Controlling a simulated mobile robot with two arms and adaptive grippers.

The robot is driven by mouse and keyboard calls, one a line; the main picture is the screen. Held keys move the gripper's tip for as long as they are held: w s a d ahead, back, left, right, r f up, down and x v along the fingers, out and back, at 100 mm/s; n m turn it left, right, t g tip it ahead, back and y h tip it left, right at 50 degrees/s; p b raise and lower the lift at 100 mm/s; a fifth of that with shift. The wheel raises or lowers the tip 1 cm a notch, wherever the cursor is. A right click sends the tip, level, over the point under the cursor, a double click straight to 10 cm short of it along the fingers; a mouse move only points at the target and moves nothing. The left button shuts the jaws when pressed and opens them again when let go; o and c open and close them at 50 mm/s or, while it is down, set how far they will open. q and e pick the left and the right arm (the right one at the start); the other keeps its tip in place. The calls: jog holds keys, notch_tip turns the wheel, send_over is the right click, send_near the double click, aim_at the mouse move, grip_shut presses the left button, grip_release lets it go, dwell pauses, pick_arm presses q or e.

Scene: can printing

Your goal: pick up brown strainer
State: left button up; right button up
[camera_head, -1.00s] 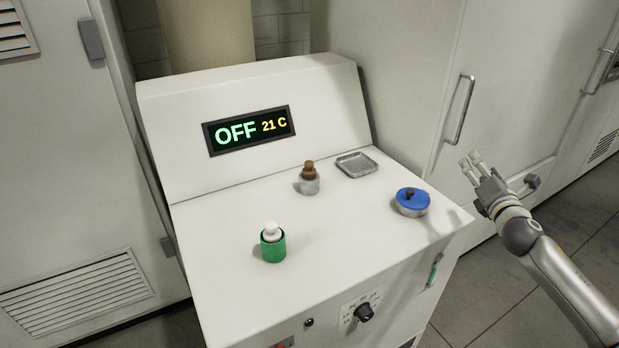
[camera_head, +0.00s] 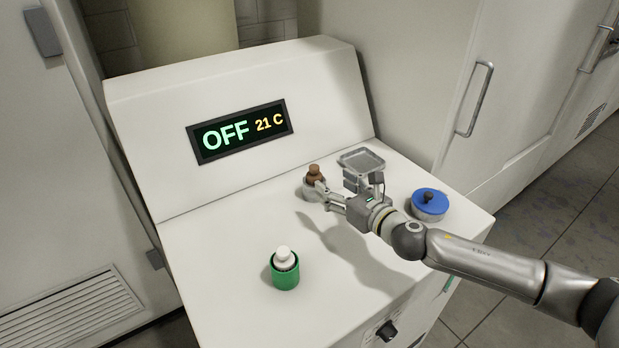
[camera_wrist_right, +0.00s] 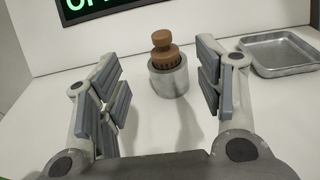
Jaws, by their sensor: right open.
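The brown strainer (camera_head: 315,171) sits upright in a grey cylindrical holder (camera_head: 306,189) on the white machine top. In the right wrist view the strainer (camera_wrist_right: 163,52) shows a round knob over a slotted lower part, and the grey holder (camera_wrist_right: 168,80) is below it. My right gripper (camera_head: 322,193) reaches in from the right, close to the holder. In the right wrist view its fingers (camera_wrist_right: 160,85) are spread apart with nothing between the pads; the strainer stands just beyond them, roughly centred. My left gripper is not visible.
A grey metal tray (camera_head: 362,160) lies behind my right wrist; it also shows in the wrist view (camera_wrist_right: 283,52). A blue lidded pot (camera_head: 429,203) stands right of the arm. A white piece sits in a green holder (camera_head: 285,277) at the front. The sloped display panel (camera_head: 240,131) rises behind.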

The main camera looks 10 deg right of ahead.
aim_at(317, 172)
jog(key=x, duration=0.3)
jog(key=shift+w+a, duration=0.25)
jog(key=shift+w, duration=0.05)
jog(key=p+x, duration=0.1)
jog(key=x, duration=0.1)
jog(key=shift+w, duration=0.35)
jog(key=x, duration=0.3)
jog(key=shift+d, duration=0.1)
jog(key=shift+w, duration=0.4)
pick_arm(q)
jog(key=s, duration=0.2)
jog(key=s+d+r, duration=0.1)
pick_arm(e)
jog(key=shift+f, duration=0.1)
jog(key=shift+c, duration=0.3)
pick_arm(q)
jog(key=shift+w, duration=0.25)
pick_arm(e)
jog(key=c, duration=1.1)
